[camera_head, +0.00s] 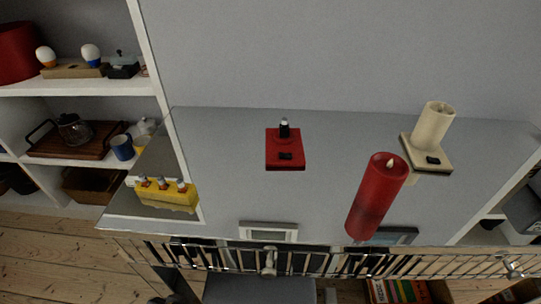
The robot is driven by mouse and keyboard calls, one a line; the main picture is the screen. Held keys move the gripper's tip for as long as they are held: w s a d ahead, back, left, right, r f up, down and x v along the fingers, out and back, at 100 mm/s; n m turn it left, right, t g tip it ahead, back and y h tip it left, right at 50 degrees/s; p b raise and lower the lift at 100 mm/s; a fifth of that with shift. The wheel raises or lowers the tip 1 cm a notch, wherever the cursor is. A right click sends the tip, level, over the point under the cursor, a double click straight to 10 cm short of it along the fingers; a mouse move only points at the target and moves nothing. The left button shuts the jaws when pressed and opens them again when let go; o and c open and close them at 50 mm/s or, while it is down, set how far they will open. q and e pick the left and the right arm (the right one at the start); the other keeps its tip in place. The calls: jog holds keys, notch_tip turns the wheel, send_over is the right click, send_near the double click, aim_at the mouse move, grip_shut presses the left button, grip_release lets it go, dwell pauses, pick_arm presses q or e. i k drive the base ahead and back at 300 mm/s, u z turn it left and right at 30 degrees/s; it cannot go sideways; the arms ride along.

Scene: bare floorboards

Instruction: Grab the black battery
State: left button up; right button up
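A small upright black cylinder with a pale band (284,128) stands at the back edge of a red block (272,150) on the grey surface; it looks like the black battery, but it is too small to be sure. A flat black piece (286,156) lies on the front part of the same red block. Another flat black piece (433,160) is on a cream base (412,152) beside a cream candle (433,124). Neither of my grippers can be made out in the head view, and nothing is seen touching these objects.
A tall red candle (377,196) stands right of the red block. A yellow holder (166,197) with several pale-topped pieces is at left. Two small frames (268,232) (392,236) and a metal railing (330,262) line the front. Grey surface left of the red block is clear.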

aim_at(285, 121)
jog(key=k, duration=1)
jog(key=z, duration=1.55)
jog(key=i, duration=1)
jog(key=u, duration=1.45)
